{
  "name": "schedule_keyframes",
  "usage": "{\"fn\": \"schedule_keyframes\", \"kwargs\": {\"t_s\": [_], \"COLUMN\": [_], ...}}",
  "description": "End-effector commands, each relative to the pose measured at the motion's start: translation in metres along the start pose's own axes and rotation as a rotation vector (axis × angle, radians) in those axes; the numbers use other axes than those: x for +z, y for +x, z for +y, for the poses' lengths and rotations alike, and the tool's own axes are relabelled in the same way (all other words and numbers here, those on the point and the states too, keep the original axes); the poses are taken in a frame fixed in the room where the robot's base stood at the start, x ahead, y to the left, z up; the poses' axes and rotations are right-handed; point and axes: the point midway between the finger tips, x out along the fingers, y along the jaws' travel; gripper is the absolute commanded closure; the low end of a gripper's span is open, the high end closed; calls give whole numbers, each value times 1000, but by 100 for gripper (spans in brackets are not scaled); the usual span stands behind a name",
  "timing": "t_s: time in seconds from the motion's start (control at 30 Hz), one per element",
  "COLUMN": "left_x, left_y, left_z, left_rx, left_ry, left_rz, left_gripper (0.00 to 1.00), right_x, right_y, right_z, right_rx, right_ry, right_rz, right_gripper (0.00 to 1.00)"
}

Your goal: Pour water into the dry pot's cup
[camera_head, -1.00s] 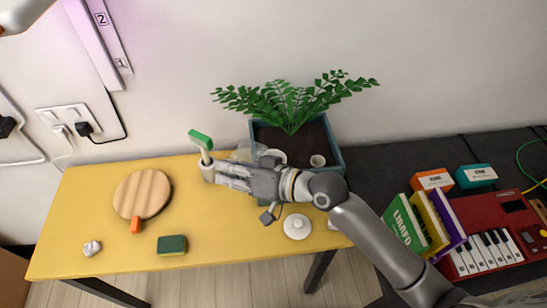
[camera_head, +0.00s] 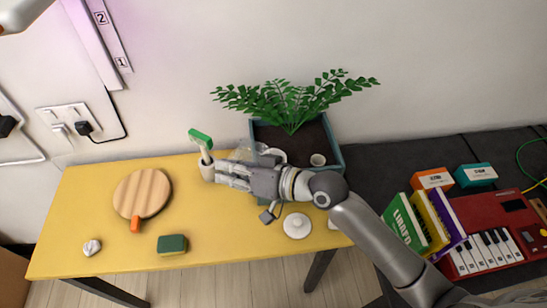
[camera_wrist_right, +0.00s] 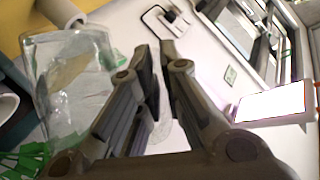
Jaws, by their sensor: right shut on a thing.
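My right gripper (camera_head: 228,175) is at the back of the yellow table, in front of the planter's left side. It is shut on a clear jug (camera_head: 243,150), which is mostly hidden behind it in the head view. In the right wrist view the jug (camera_wrist_right: 70,85) lies left of the fingers (camera_wrist_right: 160,60) and looks tilted; the grasp point and water level are unclear. The blue-grey planter (camera_head: 337,157) holds dark soil, a green fern (camera_head: 292,103) and a small pale cup (camera_head: 317,160). A white ring-shaped rim (camera_head: 274,155) shows at its left, partly behind my gripper. My left gripper is not visible.
A white holder (camera_head: 206,172) with a green-topped brush (camera_head: 200,138) stands by my fingertips. A round wooden board (camera_head: 142,192), a sponge (camera_head: 172,244), a crumpled ball (camera_head: 92,247) and a white lid (camera_head: 297,226) lie on the table (camera_head: 215,230). Books and a keyboard (camera_head: 485,250) are at right.

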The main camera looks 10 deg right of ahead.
Motion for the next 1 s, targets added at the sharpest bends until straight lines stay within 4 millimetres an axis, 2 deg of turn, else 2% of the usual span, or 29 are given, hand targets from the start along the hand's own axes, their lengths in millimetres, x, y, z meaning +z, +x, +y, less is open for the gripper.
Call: {"fn": "schedule_keyframes", "kwargs": {"t_s": [0.5,0.67,1.0], "left_x": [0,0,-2], "left_y": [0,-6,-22], "left_z": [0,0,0], "left_rx": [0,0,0], "left_ry": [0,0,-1], "left_rz": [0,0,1], "left_gripper": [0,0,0], "right_x": [-1,0,29], "right_y": [0,0,13], "right_z": [-1,-3,-7], "right_rx": [-1,9,82], "right_ry": [-2,-27,-209], "right_rz": [2,-1,-12], "right_gripper": [100,100,100]}}
